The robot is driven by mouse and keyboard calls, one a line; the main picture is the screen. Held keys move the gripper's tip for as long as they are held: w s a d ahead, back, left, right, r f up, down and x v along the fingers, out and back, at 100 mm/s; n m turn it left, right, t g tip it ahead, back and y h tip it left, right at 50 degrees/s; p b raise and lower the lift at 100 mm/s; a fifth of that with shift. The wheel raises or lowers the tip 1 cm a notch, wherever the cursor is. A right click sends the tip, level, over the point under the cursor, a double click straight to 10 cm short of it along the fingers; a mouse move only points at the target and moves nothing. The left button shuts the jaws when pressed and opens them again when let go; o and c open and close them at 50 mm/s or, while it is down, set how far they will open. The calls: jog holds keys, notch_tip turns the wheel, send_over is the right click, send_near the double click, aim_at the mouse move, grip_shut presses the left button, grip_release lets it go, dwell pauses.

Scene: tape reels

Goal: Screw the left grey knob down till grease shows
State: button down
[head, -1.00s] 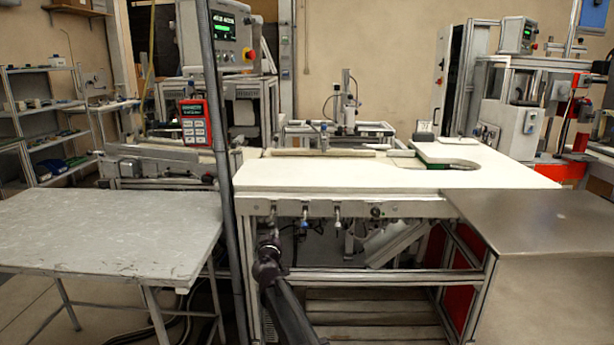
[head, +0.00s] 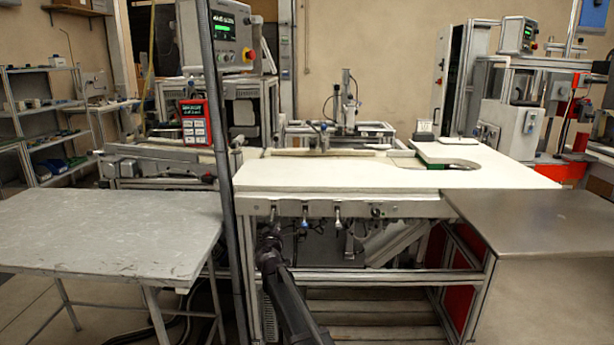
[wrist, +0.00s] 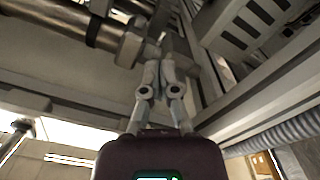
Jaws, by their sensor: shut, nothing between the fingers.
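Several small fittings hang along the front rail of the white-topped bench. The leftmost grey knob (head: 272,213) is small in the head view, and I cannot make out any grease at it. My gripper (head: 268,238) is just below it, under the bench's front edge, partly lost against the dark underside. In the wrist view my gripper (wrist: 163,62) points up among metal bars, its fingers together and empty. I cannot tell whether the fingertips touch the knob or are apart from it.
The white bench top (head: 330,178) is mostly clear. A dark upright post (head: 222,150) stands just left of my arm. A grey table (head: 110,235) is at the left and a metal-topped cabinet (head: 545,220) at the right. Metal profiles and a ribbed hose (wrist: 270,132) lie close around my gripper.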

jog(key=shift+a+r, duration=0.15)
jog(key=shift+a, duration=0.1)
dwell(0.5)
jog(key=shift+a+f, duration=0.35)
jog(key=shift+a, duration=0.05)
dwell(0.5)
jog(key=shift+a+f+b, duration=0.15)
jog(key=shift+a+b, duration=0.15)
jog(key=shift+a, duration=0.2)
dwell(0.4)
jog(key=shift+f, duration=0.2)
jog(key=shift+d+f+b, duration=0.1)
jog(key=shift+f+b, duration=0.1)
jog(key=shift+b, duration=0.25)
jog(key=s, duration=0.6)
dwell(0.6)
